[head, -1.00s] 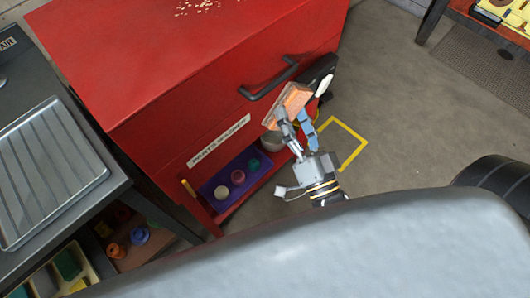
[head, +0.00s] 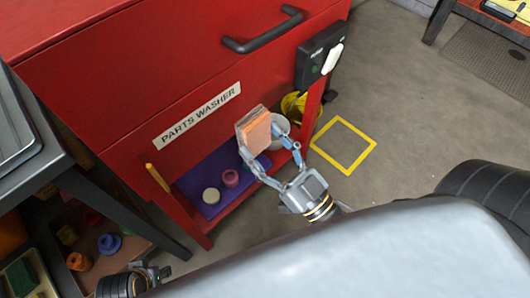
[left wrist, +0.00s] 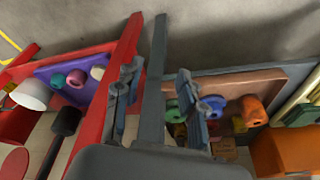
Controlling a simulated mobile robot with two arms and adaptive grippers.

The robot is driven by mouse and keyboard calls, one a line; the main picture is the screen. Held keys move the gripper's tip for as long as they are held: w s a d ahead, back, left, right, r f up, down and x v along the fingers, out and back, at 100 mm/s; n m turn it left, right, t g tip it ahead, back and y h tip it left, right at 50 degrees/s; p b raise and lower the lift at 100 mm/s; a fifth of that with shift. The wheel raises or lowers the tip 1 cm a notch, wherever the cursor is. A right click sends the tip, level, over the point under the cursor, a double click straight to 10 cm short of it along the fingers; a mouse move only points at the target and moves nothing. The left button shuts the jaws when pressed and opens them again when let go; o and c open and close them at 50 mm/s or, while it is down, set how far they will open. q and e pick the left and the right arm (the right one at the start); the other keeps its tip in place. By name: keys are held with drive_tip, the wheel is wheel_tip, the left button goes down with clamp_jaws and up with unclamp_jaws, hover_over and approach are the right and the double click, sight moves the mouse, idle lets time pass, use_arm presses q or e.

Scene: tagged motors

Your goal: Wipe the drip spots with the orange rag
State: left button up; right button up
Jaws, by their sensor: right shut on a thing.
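My right gripper (head: 261,142) is shut on a folded orange rag (head: 257,135) and holds it in front of the red parts washer (head: 150,75), above its lower shelf. The rag looks like a thick block with a greyish-brown side edge. No drip spots show in the present views; only a strip of the washer's top is in the head view. My left gripper (left wrist: 157,92) is open and empty in the left wrist view, its fingers apart near a dark table leg.
The washer has a dark handle (head: 262,32) and a black switch box (head: 318,58). Its shelf holds a purple tray (head: 212,205) with small pots and a pale bowl (head: 281,124). A dark bench (head: 45,150) stands at left. Floor at right is clear around a yellow square (head: 343,145).

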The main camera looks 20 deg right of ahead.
drive_tip(key=shift+w+a+f, duration=0.1)
drive_tip(key=shift+w+a, duration=0.05)
drive_tip(key=shift+w, duration=0.05)
use_arm(q)
drive_tip(key=shift+r, duration=1.25)
use_arm(e)
drive_tip(key=shift+w+a, duration=0.3)
drive_tip(key=shift+w, duration=0.55)
drive_tip(key=shift+w+a, duration=0.35)
drive_tip(key=shift+w, duration=0.55)
drive_tip(key=shift+w+a, duration=0.3)
drive_tip(key=shift+w, duration=0.55)
drive_tip(key=shift+w, duration=0.1)
use_arm(q)
drive_tip(key=shift+s+f, duration=0.1)
use_arm(e)
drive_tip(key=shift+w, duration=0.1)
use_arm(q)
drive_tip(key=shift+f, duration=0.45)
use_arm(e)
drive_tip(key=shift+w+a, duration=0.15)
drive_tip(key=shift+w, duration=0.15)
use_arm(q)
drive_tip(key=shift+w+f, duration=0.25)
drive_tip(key=shift+w, duration=0.05)
use_arm(e)
drive_tip(key=shift+w+a, duration=0.15)
drive_tip(key=shift+w, duration=0.25)
